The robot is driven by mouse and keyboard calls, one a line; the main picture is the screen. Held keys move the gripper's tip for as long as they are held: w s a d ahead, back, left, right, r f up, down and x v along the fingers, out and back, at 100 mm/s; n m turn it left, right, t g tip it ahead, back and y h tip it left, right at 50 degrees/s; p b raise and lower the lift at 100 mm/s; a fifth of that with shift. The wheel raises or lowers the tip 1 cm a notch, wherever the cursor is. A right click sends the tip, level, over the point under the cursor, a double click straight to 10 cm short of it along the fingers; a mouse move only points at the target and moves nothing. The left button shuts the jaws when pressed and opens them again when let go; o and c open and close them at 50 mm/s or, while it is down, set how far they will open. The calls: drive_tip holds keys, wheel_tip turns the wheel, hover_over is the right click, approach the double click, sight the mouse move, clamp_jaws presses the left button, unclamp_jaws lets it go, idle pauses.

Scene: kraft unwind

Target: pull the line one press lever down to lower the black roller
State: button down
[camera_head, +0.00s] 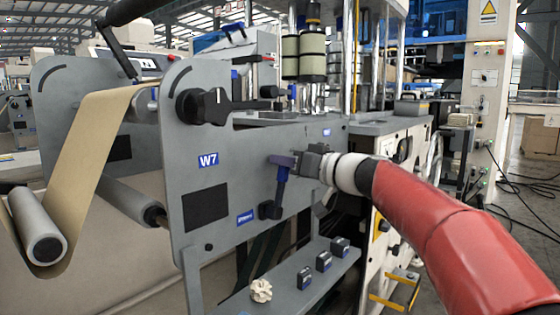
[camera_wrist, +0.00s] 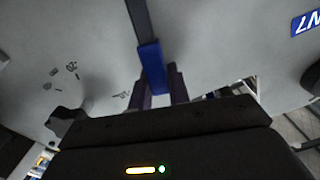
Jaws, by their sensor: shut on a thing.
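The press lever is on the grey side plate of the machine, with a blue grip (camera_head: 282,172) and a dark shaft (camera_head: 277,193) rising from a black pivot (camera_head: 269,211). It stands nearly upright, leaning slightly right. My gripper (camera_head: 286,160) is at its upper end. In the wrist view the blue grip (camera_wrist: 152,66) lies between the two dark fingers of my gripper (camera_wrist: 159,92), which are shut on it. The shaft (camera_wrist: 138,20) runs out of the top of that view. I cannot make out the black roller for certain.
Below, a grey shelf (camera_head: 295,288) holds several small dark blocks and a cream, crinkled piece (camera_head: 261,290). Brown web (camera_head: 95,140) runs at left. Free room lies before the plate.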

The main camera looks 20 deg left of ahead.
sight(294, 196)
drive_tip(key=w+d+f+m, duration=0.1)
drive_tip(key=w+f+m, duration=0.1)
drive_tip(key=m, duration=0.1)
drive_tip(key=w+d+f+m, duration=0.1)
drive_tip(key=w+f+m, duration=0.1)
drive_tip(key=f+m, duration=0.1)
drive_tip(key=w+d+f+m+b, duration=0.1)
drive_tip(key=w+f+m, duration=0.1)
drive_tip(key=m, duration=0.3)
drive_tip(key=shift+w+f, duration=0.3)
drive_tip(key=shift+w, duration=0.3)
drive_tip(key=shift+w+d+f+m+b, duration=0.15)
drive_tip(key=shift+f+m+b, duration=0.15)
drive_tip(key=shift+f+m, duration=0.65)
drive_tip(key=shift+w+f+m+b, duration=0.1)
drive_tip(key=shift+f+m+b, duration=0.15)
drive_tip(key=shift+f+m, duration=0.7)
drive_tip(key=c, duration=1.5)
unclamp_jaws()
drive_tip(key=shift+f, duration=0.1)
drive_tip(key=shift+o, duration=0.9)
